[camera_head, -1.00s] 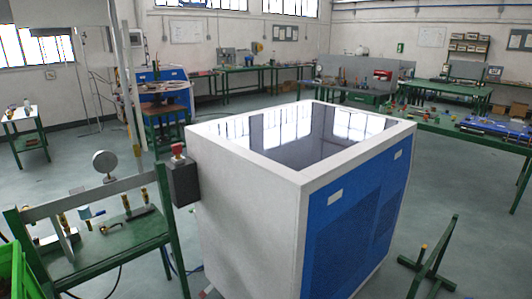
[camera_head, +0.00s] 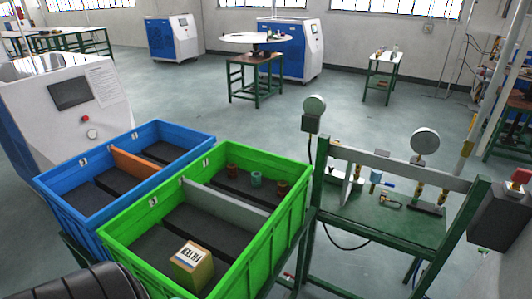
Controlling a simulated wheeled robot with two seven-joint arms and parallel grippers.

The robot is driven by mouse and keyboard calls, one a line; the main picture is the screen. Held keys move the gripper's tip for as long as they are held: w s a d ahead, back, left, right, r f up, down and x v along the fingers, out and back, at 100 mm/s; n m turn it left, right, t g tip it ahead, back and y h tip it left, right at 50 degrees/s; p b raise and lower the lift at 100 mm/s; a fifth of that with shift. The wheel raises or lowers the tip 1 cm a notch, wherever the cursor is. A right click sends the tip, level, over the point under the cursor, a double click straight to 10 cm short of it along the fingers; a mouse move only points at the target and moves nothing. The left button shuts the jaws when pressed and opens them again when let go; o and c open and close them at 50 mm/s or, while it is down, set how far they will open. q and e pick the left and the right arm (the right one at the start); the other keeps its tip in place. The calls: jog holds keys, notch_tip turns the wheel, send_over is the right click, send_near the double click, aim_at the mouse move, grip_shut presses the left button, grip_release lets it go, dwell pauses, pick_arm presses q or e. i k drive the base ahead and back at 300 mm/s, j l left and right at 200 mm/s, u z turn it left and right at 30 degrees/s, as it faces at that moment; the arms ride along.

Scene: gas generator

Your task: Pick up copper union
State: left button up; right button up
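A green crate (camera_head: 128,221) stands at the lower middle. In its far compartment, several small fittings stand apart in a row on the dark floor. They are a copper-brown fitting (camera_head: 232,171) at the left, a teal fitting (camera_head: 256,179) in the middle and another copper-brown fitting (camera_head: 282,188) at the right. They are too small to tell which one is the copper union. Neither gripper is in view. A black ribbed part at the bottom left may be part of my arm.
A box labelled FILTER (camera_head: 192,267) sits in the green crate's near compartment. A blue crate (camera_head: 60,212) with an orange divider (camera_head: 132,164) stands left of it. A green workbench (camera_head: 400,232) with gauges is close on the right. Open floor lies beyond.

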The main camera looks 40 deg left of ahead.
aim_at(282, 185)
jog(key=i+u, duration=0.2)
jog(key=u, duration=0.25)
jog(key=i+l+u, duration=0.1)
jog(key=u, duration=0.35)
jog(key=i+l+u, duration=0.2)
jog(key=u, duration=0.3)
jog(key=i+l+u, duration=0.2)
jog(key=u, duration=0.25)
